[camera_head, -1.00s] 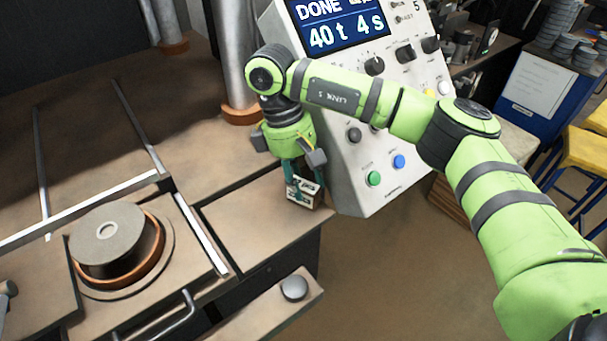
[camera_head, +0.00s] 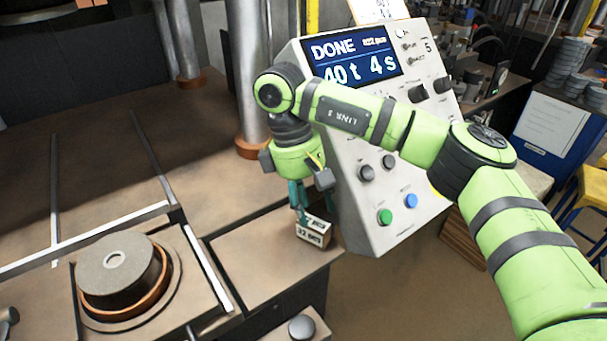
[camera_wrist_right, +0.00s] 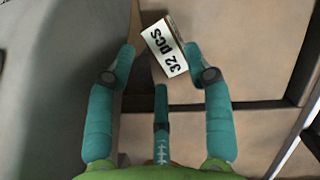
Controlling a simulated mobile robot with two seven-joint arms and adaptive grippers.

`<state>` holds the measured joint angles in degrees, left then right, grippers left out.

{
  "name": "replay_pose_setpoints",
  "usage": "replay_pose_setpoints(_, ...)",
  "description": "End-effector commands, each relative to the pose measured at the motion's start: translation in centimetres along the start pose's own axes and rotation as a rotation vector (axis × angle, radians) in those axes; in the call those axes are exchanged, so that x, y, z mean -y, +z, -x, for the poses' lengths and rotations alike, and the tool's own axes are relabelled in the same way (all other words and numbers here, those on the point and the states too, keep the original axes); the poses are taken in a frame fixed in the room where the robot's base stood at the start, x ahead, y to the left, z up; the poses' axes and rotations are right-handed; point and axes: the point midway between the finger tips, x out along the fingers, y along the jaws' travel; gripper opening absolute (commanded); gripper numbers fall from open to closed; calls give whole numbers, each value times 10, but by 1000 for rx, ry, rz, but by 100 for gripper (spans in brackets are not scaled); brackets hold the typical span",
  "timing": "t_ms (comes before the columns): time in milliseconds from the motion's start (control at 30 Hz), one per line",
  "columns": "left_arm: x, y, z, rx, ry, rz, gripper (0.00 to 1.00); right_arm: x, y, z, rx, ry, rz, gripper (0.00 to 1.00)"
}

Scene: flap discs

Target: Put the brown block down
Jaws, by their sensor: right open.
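The brown block (camera_head: 313,231), with a white label reading "32 pcs", sits on the bench's right corner, beside the grey control panel. In the right wrist view the block (camera_wrist_right: 165,48) shows between and just beyond the tips of my fingers, turned at an angle. My right gripper (camera_head: 301,208) points down just above the block and partly overlaps it in the head view. Its three teal fingers are spread in the right wrist view (camera_wrist_right: 161,62), with gaps to the block at the sides. My left gripper is not in view.
The control panel (camera_head: 428,213) stands close on the right, with a screen reading "DONE 40 t 4 s". A steel column (camera_head: 248,85) rises behind my gripper. A round grey disc stack (camera_head: 113,272) sits in the bench at left. The bench's front edge is close to the block.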

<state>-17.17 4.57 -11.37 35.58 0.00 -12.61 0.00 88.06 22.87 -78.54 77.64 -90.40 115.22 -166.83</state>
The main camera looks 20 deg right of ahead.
Motion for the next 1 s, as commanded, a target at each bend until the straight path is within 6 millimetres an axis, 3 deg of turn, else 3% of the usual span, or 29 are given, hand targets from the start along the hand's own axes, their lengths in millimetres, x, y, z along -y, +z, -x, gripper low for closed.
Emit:
replay_pose_setpoints(333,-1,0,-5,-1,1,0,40,0,0,70,-2,5,-3,52)
replay_pose_setpoints(400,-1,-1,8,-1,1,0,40,0,1,82,1,1,0,52)
replay_pose_setpoints(567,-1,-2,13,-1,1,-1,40,0,0,91,1,0,0,52)
replay_pose_setpoints(1000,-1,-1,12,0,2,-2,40,0,0,90,1,0,1,52)
